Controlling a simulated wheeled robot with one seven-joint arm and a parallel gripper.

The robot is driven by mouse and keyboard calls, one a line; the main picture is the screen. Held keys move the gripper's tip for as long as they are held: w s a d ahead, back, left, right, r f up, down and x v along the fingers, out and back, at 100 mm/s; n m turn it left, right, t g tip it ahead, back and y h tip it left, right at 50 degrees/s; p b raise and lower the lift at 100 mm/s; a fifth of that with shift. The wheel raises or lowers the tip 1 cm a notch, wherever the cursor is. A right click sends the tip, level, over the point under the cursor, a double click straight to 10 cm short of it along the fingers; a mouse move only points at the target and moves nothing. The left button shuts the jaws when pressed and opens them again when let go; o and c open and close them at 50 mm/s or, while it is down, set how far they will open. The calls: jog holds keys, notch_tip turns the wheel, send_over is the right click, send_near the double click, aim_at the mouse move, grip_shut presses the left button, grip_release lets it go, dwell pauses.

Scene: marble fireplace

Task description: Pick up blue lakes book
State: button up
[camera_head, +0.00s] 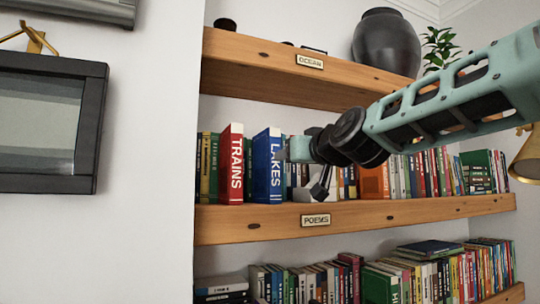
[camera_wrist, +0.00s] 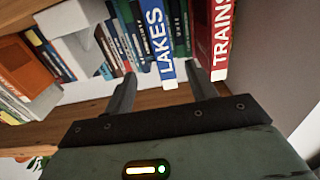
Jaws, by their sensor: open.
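The blue LAKES book (camera_head: 267,166) stands upright on the middle shelf, its spine facing out, just right of the red TRAINS book (camera_head: 231,164). In the wrist view the LAKES book (camera_wrist: 158,42) shows beyond and between the two fingers, with the TRAINS book (camera_wrist: 213,40) to its right. My gripper (camera_wrist: 163,92) is open and empty, its fingers pointing toward the shelf. In the head view my gripper (camera_head: 318,178) is in front of the shelf, just right of the LAKES book. I cannot tell whether a finger touches either book.
The middle shelf (camera_head: 350,216) carries a POEMS plate and a row of books. An upper shelf (camera_head: 300,75) marked OCEAN hangs above, with a dark vase (camera_head: 386,42). More books (camera_head: 310,280) fill the shelf below. An orange book (camera_wrist: 24,69) and a white block (camera_wrist: 75,30) stand left in the wrist view.

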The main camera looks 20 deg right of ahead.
aim_at(277, 164)
jog(key=w, duration=0.8)
jog(key=shift+w+f+p, duration=0.25)
jog(key=shift+p, duration=0.1)
jog(key=shift+w+d+r+p, duration=0.1)
jog(key=shift+w+p, duration=0.3)
jog(key=shift+w, duration=1.05)
jog(key=shift+w+r+p, duration=0.1)
jog(key=shift+w+p, duration=0.25)
jog(key=shift+w, duration=1.1)
jog(key=shift+c, duration=0.3)
grip_shut()
jog(key=shift+r, duration=0.1)
